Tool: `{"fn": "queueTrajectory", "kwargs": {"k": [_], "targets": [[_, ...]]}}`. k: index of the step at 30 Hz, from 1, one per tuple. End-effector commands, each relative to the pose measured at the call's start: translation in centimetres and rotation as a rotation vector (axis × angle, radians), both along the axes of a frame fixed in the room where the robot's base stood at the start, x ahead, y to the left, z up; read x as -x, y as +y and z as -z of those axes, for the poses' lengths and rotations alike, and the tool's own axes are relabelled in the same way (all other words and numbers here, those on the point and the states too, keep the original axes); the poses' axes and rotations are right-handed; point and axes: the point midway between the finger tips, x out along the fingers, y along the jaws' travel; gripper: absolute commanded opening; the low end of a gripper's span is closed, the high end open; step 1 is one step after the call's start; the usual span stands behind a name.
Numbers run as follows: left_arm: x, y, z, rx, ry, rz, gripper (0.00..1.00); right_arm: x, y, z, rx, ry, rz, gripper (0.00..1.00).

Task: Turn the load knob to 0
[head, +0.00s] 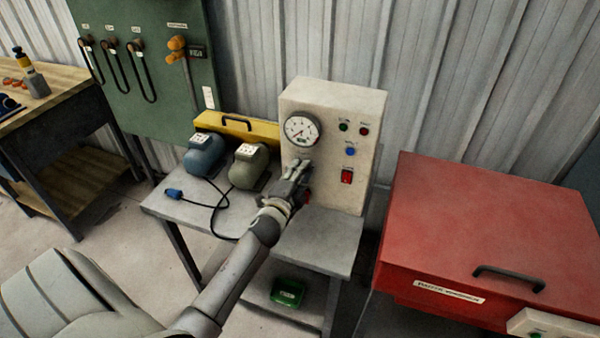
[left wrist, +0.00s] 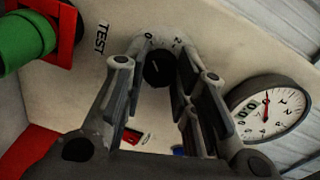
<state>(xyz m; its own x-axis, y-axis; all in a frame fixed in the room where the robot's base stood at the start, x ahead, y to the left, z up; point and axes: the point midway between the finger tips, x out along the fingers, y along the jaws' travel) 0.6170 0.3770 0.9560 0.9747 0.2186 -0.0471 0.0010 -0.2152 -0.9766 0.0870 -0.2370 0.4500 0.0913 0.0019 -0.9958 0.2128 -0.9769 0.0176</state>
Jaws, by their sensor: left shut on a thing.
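The load knob (left wrist: 158,70) is a small black round knob on the pale front of the test box (head: 336,115). In the left wrist view it sits between my two fingers, with a "0" mark and a "2" mark on the panel near it. My left gripper (head: 299,171) is at the box front, below the dial gauge, and is shut on the knob. In the head view the gripper hides the knob. I cannot clearly tell which mark the knob points to. My right gripper is not in view.
The round dial gauge (head: 301,129) is just above my gripper. Small buttons and a red switch (head: 347,176) are to its right. Two motors, blue (head: 204,154) and olive (head: 249,166), stand left on the grey table (head: 315,241). A red cabinet (head: 490,225) stands at right.

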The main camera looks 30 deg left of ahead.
Motion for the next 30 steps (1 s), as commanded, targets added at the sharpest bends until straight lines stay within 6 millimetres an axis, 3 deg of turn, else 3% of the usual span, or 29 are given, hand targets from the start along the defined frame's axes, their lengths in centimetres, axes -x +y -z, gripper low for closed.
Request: {"fn": "queueTrajectory", "kwargs": {"k": [9, 10, 15, 25, 30], "targets": [[0.0, 0.0, 0.1, 0.002, 0.001, 0.0, 0.02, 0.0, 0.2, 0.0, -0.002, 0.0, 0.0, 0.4], [0.0, -0.1, 0.1, 0.001, 0.001, 0.0, 0.27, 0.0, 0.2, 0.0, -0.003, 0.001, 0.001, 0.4], [0.0, 0.0, 0.1, 0.001, 0.001, 0.0, 0.49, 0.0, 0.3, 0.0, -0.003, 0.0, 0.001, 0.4], [0.1, -0.1, 0.0, 0.0, 0.001, 0.0, 0.49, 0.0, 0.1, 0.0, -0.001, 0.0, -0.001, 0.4], [1.4, -0.3, 0.1, 0.0, 0.002, 0.0, 0.49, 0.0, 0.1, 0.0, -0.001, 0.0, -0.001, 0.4]]}}
